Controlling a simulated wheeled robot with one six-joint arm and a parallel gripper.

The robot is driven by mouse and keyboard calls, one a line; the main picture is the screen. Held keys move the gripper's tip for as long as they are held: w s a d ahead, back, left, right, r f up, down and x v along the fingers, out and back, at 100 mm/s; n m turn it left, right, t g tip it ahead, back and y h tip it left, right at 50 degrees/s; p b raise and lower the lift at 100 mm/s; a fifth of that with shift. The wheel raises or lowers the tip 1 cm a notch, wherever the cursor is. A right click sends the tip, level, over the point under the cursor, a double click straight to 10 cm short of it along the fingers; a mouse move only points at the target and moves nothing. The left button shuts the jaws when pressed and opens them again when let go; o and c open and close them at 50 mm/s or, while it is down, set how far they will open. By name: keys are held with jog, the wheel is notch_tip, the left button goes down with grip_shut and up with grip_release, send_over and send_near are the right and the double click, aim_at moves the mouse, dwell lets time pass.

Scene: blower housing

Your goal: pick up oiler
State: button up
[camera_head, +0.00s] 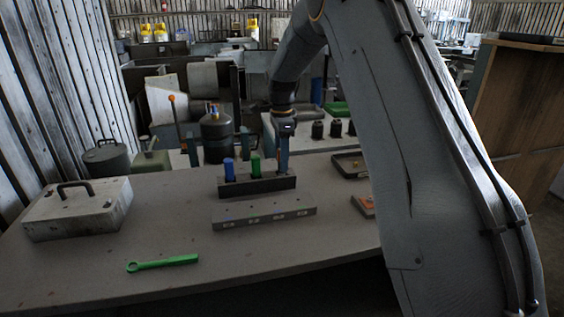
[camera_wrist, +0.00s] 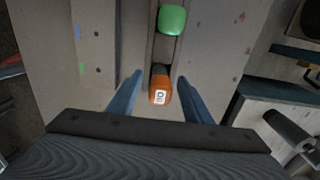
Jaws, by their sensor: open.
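An orange bottle-like item (camera_wrist: 160,88) with a dark end and a white label stands in a slot of a rack in the wrist view; I take it as the oiler, though its shape is only partly seen. My gripper (camera_wrist: 156,82) is open, one blue finger on each side of it, with gaps visible. In the head view my gripper (camera_head: 283,160) points down at the right end of the dark rack (camera_head: 240,186); the orange item is not clearly seen there. A green item (camera_head: 256,166) and a blue item (camera_head: 229,170) stand in the same rack.
A long grey block (camera_head: 264,214) lies in front of the rack. A green wrench (camera_head: 163,262) and a grey case (camera_head: 78,208) are at the left. Small trays (camera_head: 350,165) are at the right. Dark cylinders (camera_head: 318,130) stand behind. The table's front middle is clear.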

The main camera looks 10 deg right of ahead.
jog(key=shift+f, duration=0.35)
grip_shut()
jog(key=shift+r, duration=0.15)
notch_tip(320, 180, up, 10)
jog(key=b, duration=0.2)
jog(key=shift+b, duration=0.3)
